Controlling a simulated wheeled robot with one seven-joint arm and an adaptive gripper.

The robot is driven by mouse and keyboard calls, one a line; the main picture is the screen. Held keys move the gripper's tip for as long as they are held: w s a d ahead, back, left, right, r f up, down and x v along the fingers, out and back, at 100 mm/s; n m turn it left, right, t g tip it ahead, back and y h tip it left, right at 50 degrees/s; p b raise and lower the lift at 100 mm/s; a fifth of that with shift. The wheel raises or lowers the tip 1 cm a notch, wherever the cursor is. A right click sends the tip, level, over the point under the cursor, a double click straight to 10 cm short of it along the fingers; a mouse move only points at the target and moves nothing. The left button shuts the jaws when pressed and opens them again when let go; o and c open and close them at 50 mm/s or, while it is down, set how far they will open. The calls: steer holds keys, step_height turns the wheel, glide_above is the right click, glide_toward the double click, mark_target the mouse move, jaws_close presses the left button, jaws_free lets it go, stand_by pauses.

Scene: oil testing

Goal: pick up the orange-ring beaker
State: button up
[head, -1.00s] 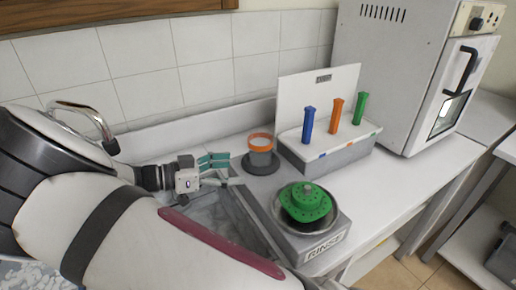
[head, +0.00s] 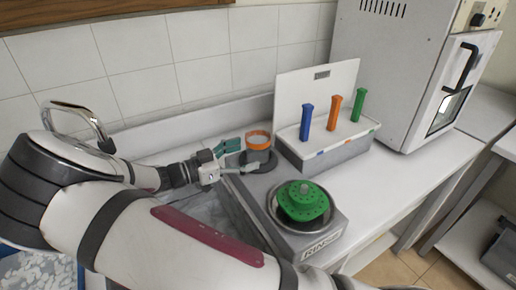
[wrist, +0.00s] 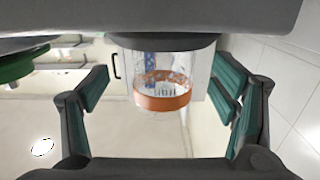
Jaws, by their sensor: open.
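The orange-ring beaker (head: 258,141) is a clear cup with an orange band, upright on a dark round base (head: 262,163) at the back of the counter. My gripper (head: 236,157) is open, just left of the beaker, its fingers reaching toward it at about its height. In the wrist view the beaker (wrist: 162,85) shows between the two open, teal-padded fingers (wrist: 165,110), with clear space on both sides. The fingers do not visibly touch it.
A rack (head: 335,150) with blue, orange and green handled tubes stands right of the beaker. A rinse station (head: 325,241) with a green round piece (head: 303,201) is in front. A sink with a faucet (head: 80,107) is at the left. A large white oven (head: 400,75) stands behind right.

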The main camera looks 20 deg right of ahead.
mark_target(258, 149)
steer(key=p+x, duration=0.1)
steer(key=x, duration=0.4)
steer(key=shift+w, duration=0.15)
steer(key=shift+c, duration=0.4)
steer(key=c, duration=1.2)
